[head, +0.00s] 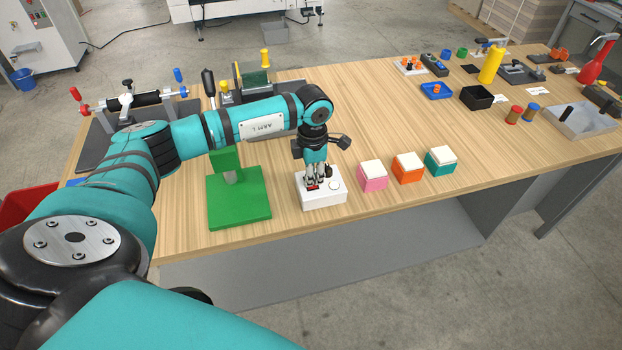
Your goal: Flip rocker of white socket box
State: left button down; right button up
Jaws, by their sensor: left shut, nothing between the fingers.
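The white socket box (322,200) sits on the wooden table near its front edge. A small red rocker (313,186) shows on its top at the left, with a round socket face to its right. My left gripper (314,184) points straight down over the box, with its fingertips at the rocker. Its fingers are together with nothing held. Whether the tips touch the rocker cannot be told, and they hide part of it. My right gripper is not in view.
A green stand (238,200) is close on the left of the box. Pink (372,177), orange (407,169) and teal (440,162) boxes with white tops stand to its right. The middle of the table is clear.

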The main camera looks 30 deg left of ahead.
pick_arm(q)
jog(key=shift+r+p, duration=1.6)
jog(key=shift+r, duration=1.6)
